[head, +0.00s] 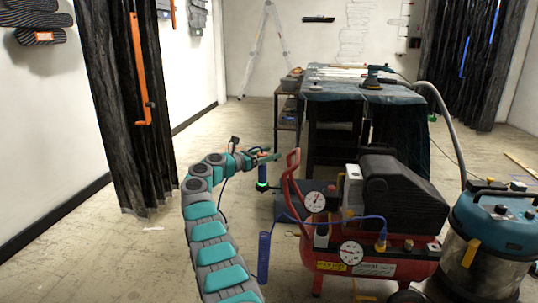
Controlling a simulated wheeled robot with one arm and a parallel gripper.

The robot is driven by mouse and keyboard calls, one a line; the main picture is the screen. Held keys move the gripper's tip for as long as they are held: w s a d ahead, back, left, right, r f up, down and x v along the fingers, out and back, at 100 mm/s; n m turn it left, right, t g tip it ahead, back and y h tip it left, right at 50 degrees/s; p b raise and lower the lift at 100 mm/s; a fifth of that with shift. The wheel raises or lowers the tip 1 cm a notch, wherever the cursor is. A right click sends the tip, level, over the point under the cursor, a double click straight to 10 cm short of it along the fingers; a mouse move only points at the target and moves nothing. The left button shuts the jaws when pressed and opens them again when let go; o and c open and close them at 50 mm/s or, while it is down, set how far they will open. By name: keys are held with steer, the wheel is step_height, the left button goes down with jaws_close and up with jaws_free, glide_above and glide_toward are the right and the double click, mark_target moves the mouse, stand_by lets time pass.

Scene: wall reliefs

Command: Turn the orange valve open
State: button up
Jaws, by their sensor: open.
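My gripper (268,157) is near the middle of the head view, at the end of my teal and grey arm. It is open, with nothing visible between its fingers. It appears left of the red handle of a red air compressor (384,262); I cannot tell whether they touch. No part is clearly recognisable as the orange valve. A long upright orange bar (138,70) shows against the black curtain at the left, well away from my gripper.
A blue-topped vacuum (493,235) stands right of the compressor. A dark workbench (345,95) with tools is behind it. A black curtain (110,150) hangs at the left. A stepladder (265,50) leans at the back wall. The floor (110,255) at the left is mostly clear.

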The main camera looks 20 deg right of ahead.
steer(key=s+a+b, duration=0.1)
steer(key=a, duration=0.6)
steer(key=shift+s+a+b, duration=0.15)
steer(key=shift+a+b, duration=0.2)
